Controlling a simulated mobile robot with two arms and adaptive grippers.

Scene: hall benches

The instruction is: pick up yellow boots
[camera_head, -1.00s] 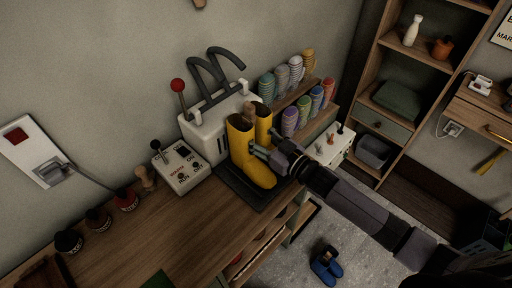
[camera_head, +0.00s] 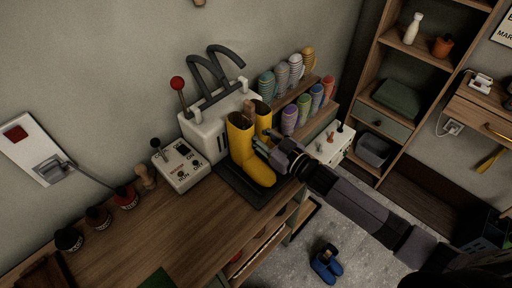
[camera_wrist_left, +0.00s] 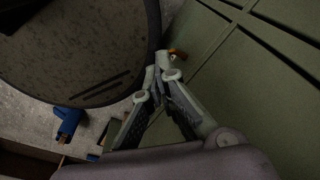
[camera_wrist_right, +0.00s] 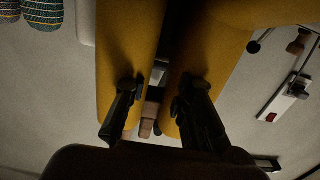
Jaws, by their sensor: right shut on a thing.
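The pair of yellow boots (camera_head: 242,150) stands upright on the dark base plate (camera_head: 235,188) in front of the white machine with a red-knobbed lever. My right gripper (camera_head: 262,145) reaches in from the right and is shut on the yellow boots at their shafts. In the right wrist view the two yellow shafts (camera_wrist_right: 130,45) rise behind the dark fingers (camera_wrist_right: 155,100), with a narrow gap between them. Whether the soles touch the plate is unclear. My left gripper (camera_wrist_left: 166,68) shows only in the left wrist view, its fingertips together and empty.
A control box (camera_head: 181,167) with a black-knobbed lever stands left of the white machine (camera_head: 205,140). Striped rolls (camera_head: 296,75) stand in rows behind right. Small dark bottles (camera_head: 98,217) line the wall. The wooden bench front (camera_head: 170,240) is mostly clear. Blue shoes (camera_head: 326,265) lie on the floor.

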